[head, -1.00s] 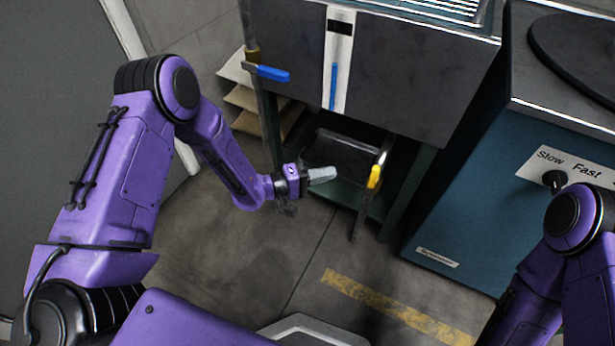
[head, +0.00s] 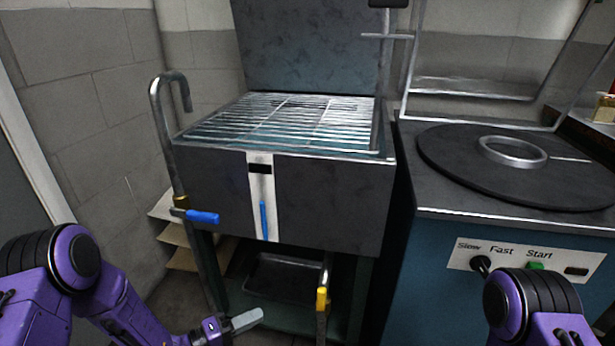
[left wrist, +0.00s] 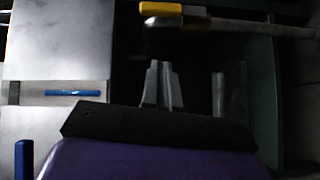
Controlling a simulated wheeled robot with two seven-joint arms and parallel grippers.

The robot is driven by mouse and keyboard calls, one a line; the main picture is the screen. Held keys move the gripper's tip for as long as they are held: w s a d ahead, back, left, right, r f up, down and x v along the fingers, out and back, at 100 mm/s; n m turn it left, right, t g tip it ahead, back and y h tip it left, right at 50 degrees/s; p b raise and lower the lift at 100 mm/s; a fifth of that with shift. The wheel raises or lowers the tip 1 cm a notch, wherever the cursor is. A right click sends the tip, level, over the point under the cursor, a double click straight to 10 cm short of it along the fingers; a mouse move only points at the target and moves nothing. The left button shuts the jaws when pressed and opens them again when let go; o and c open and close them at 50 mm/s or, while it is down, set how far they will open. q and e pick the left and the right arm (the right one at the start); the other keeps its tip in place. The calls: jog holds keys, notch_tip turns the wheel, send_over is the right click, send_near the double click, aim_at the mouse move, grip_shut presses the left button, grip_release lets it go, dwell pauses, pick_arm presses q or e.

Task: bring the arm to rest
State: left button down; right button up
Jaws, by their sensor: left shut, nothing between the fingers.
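My left gripper (head: 248,320) is at the bottom of the head view, in front of the lower part of the steam cabinet (head: 330,200). Its pale fingers are together with nothing between them. In the left wrist view its fingers (left wrist: 162,85) point toward the dark space under the cabinet. A yellow-handled valve (head: 322,298) stands a little to the right of the fingertips, apart from them; it also shows at the top of the left wrist view (left wrist: 160,9). My right arm shows at the lower right of the head view, but its gripper is out of frame.
A blue-handled valve (head: 203,217) sits on a pipe left of the cabinet. A dark tray (head: 285,278) lies on the shelf below. A teal machine (head: 430,270) with a knob (head: 480,264), a green button (head: 535,266) and a metal ring (head: 512,152) on top stands at right.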

pick_arm(q)
jog(key=s+a+f+n+g+y, duration=0.1)
jog(key=s+a+f+y, duration=0.6)
jog(key=f+y, duration=0.45)
jog(key=s+a+f+g+y, duration=0.2)
jog(key=s+a+g+y, duration=0.15)
jog(key=s, duration=0.75)
jog(key=s+a+f+g+y, duration=0.2)
jog(key=s+g, duration=0.2)
jog(key=s, duration=0.7)
notch_tip(320, 180, up, 24)
jog(key=w+p, duration=0.1)
jog(key=p, duration=2.3)
jog(key=shift+a+t, duration=0.2)
jog(key=shift+t, duration=0.15)
dwell(0.9)
